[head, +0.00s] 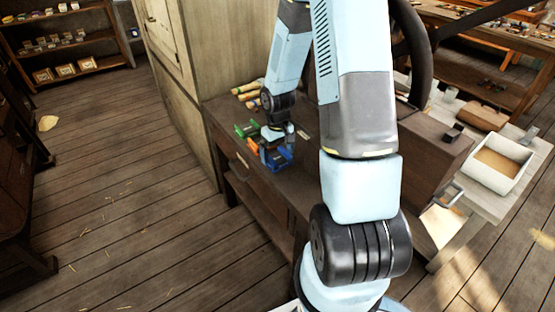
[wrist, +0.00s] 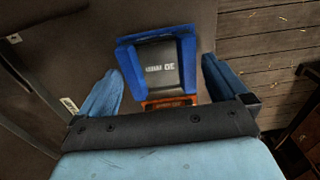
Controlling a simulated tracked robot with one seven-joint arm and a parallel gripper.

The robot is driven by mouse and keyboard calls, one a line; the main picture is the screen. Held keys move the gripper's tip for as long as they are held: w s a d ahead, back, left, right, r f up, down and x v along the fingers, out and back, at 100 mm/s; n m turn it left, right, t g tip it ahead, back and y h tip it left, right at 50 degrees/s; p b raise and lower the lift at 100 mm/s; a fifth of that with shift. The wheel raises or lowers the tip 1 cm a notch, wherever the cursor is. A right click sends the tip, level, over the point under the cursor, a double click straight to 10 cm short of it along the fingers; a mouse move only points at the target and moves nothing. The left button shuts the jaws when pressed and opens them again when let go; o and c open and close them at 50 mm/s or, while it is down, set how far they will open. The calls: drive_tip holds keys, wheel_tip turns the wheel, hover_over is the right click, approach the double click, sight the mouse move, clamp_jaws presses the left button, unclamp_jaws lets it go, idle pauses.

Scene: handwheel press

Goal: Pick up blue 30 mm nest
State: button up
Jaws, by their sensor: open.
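The blue 30 mm nest (wrist: 188,62) lies on the dark bench top in the wrist view, with a black middle and a white "30" label. It also shows in the head view (head: 280,162), partly hidden by my gripper (head: 274,146). My gripper (wrist: 161,68) is open and empty. Its two fingers stand on either side of the blue nest's near part, with a small gap visible on each side. I cannot tell exactly how high the fingertips are above the bench.
A green nest (head: 246,130) and an orange piece (head: 253,146) are close beside the gripper. In the wrist view an orange-red part (wrist: 168,102) shows below the blue nest. Rolled items (head: 246,90) lie farther back. The bench edge drops to the plank floor (head: 130,190).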

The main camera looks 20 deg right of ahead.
drive_tip(key=shift+f, duration=0.45)
drive_tip(key=shift+c, duration=0.4)
drive_tip(key=c, duration=1.2)
drive_tip(key=shift+o, duration=0.2)
drive_tip(key=shift+r, duration=0.1)
